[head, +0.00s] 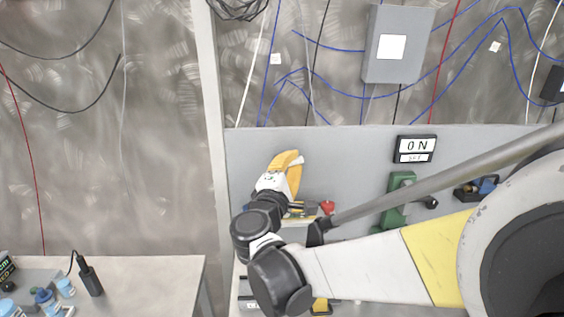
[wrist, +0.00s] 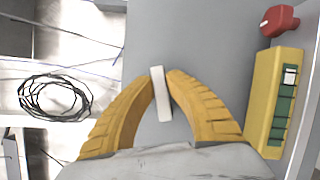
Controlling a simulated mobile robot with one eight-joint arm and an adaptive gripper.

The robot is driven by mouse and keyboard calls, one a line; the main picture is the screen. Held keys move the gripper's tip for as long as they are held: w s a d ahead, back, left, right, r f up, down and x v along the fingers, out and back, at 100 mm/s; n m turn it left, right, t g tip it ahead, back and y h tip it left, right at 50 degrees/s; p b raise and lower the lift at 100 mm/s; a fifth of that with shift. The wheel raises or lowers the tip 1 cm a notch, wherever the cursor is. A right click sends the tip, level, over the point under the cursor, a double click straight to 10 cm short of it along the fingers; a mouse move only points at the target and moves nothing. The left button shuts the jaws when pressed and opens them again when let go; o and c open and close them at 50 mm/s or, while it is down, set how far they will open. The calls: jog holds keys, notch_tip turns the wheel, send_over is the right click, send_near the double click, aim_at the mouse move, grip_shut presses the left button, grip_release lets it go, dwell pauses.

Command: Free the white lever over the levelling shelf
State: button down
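The white lever (wrist: 161,94) is a short, flat bar in the middle of the wrist view, against the grey panel. My gripper (wrist: 160,73) has two yellow, ribbed fingers that curve in to either side of the lever's upper end. The fingertips appear to touch it, with no clear gap on either side. In the head view my gripper (head: 294,158) is in front of the grey panel, and its fingers hide most of the lever there. The levelling shelf is not clearly made out.
A red knob (wrist: 279,20) and a yellow-and-green block (wrist: 273,100) are right of my gripper in the wrist view. The panel (head: 350,150) carries an ON sign (head: 415,147) and a green fixture (head: 397,197). A table (head: 150,275) with small items stands at left.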

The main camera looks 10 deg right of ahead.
jog(key=shift+f+m+g+p, duration=0.2)
jog(key=shift+m+g+p, duration=0.25)
jog(key=shift+m, duration=0.55)
jog(key=shift+d+f+m, duration=0.1)
jog(key=shift+f+m, duration=0.25)
jog(key=shift+m, duration=0.25)
jog(key=c, duration=1.4)
grip_release()
jog(key=v, duration=1.2)
jog(key=shift+r, duration=0.25)
jog(key=shift+d, duration=0.1)
